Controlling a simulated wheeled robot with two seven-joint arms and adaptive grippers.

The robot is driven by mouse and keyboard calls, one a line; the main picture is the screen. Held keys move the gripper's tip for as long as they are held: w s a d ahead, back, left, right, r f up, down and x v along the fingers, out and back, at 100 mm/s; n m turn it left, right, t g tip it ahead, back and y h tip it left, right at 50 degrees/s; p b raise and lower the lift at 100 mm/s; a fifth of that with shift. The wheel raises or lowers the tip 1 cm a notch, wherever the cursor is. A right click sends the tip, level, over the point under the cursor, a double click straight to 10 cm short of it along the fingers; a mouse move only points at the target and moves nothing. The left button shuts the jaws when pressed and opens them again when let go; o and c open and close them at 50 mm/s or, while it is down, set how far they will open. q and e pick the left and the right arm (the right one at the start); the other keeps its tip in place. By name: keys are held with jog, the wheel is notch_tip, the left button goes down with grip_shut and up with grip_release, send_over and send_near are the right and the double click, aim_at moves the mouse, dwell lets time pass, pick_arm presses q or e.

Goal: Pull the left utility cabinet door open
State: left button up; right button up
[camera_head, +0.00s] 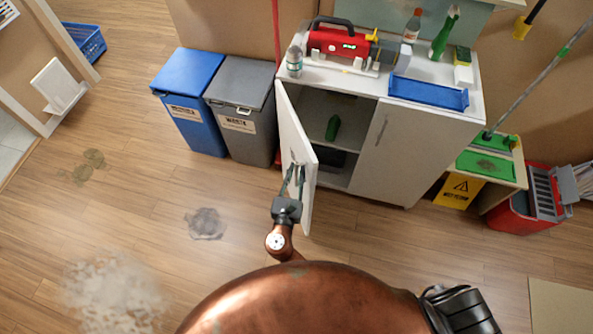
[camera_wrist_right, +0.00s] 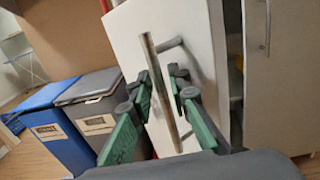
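The left utility cabinet door (camera_head: 297,150) is white and stands swung well out from the cabinet (camera_head: 406,150), showing the shelves inside. Its metal bar handle (camera_wrist_right: 163,95) runs near-vertical in the right wrist view. My right gripper (camera_head: 293,176) is at the door's outer face, by the handle. In the wrist view its two green-and-black fingers (camera_wrist_right: 162,88) are on either side of the bar, with a visible gap between them; firm contact cannot be made out. The right cabinet door (camera_head: 398,150) is closed. My left gripper is not in view.
Blue (camera_head: 190,100) and grey (camera_head: 241,120) bins stand left of the open door. A green bottle (camera_head: 333,128) is inside the cabinet. A yellow sign (camera_head: 459,191) is at the right. Floor in front is mostly clear.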

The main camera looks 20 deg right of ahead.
jog(key=shift+o, duration=0.6)
jog(key=shift+s+a, duration=0.1)
jog(key=shift+s, duration=0.1)
jog(key=v, duration=0.7)
jog(key=shift+a, duration=0.1)
jog(key=shift+c, duration=0.2)
